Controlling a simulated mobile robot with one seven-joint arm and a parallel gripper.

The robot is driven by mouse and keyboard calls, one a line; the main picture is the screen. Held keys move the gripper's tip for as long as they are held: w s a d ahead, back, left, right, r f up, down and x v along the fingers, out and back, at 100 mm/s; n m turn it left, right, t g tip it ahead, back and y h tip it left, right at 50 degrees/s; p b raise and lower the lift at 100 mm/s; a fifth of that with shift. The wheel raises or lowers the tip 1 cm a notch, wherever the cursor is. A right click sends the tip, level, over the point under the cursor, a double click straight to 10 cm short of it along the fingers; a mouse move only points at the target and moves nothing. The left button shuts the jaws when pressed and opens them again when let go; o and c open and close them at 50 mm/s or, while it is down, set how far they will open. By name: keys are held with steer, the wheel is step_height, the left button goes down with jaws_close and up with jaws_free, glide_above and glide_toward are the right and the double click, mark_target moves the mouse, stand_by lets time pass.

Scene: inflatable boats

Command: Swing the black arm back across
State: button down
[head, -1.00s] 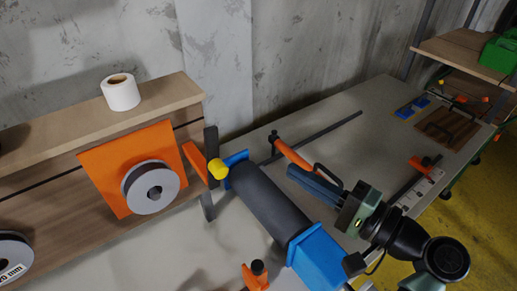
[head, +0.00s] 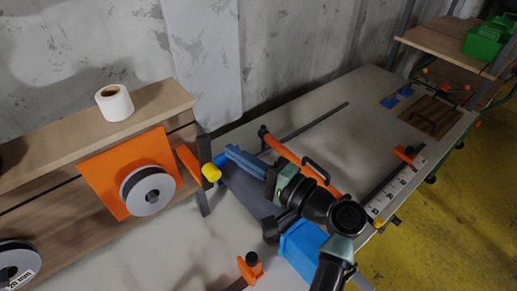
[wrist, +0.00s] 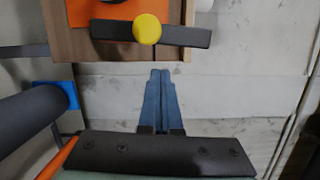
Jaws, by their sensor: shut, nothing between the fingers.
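The black arm (head: 203,150) is a flat dark bar with a yellow knob (head: 211,172). It stands near the orange plate on the left side of the bench. In the wrist view the black arm (wrist: 185,35) lies across the top, with the yellow knob (wrist: 147,28) near its middle. My gripper (head: 230,152) has blue fingers pressed together and holds nothing. Its tips are just right of the black arm in the head view. In the wrist view my gripper (wrist: 160,72) points up toward the bar, with a visible gap between them.
A dark roll (head: 250,195) with a blue end block (head: 303,250) lies below my gripper. An orange bar (head: 292,155) with a black handle is behind it. An orange plate with a grey spool (head: 148,190) and a wooden shelf (head: 60,152) are at left.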

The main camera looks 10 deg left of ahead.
mark_target(210, 169)
steer(key=shift+s+a+r+p, duration=0.15)
steer(key=shift+s+a+p, duration=0.25)
steer(key=shift+s+a, duration=0.4)
steer(key=shift+s, duration=0.15)
